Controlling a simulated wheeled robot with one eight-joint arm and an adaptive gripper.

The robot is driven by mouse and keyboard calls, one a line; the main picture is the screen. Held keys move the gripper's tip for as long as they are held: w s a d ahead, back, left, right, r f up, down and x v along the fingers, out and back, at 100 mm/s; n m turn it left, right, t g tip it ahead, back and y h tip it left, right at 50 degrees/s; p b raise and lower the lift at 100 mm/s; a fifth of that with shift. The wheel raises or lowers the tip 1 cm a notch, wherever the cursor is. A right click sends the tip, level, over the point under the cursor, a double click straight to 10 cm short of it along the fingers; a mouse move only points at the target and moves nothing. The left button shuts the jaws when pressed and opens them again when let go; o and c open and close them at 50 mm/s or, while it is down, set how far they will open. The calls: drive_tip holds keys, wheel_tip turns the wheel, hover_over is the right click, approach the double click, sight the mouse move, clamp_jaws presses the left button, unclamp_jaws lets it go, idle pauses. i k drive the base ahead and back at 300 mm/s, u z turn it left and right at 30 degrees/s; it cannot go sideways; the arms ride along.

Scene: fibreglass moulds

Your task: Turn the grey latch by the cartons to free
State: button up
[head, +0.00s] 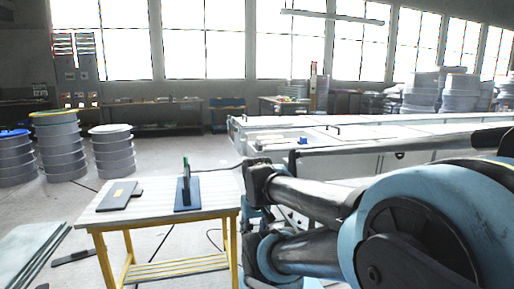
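No cartons can be made out, and I cannot pick out a grey latch for certain. On a small yellow-framed table (155,226) stands a dark blue base plate (188,203) with a thin dark upright piece (186,185) on it, green at its top. Whether this carries a latch is too small to tell. Left of it, a flat dark grey plate (119,195) with a small tan patch lies on the table. My arm reaches in from the right, its elbow end just right of the table. My gripper's fingers do not show.
A long white mould bench (330,124) runs behind my arm. Stacks of grey round moulds (62,148) stand at the left. Flat sheets (28,252) and a dark bar (74,257) lie on the floor left of the table. Cables cross the floor. Open floor lies behind the table.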

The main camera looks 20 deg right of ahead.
sight(259, 147)
drive_tip(key=u, duration=0.55)
drive_tip(key=k, duration=1.15)
drive_tip(key=z, duration=0.6)
drive_tip(key=i, duration=1)
drive_tip(key=u, duration=0.05)
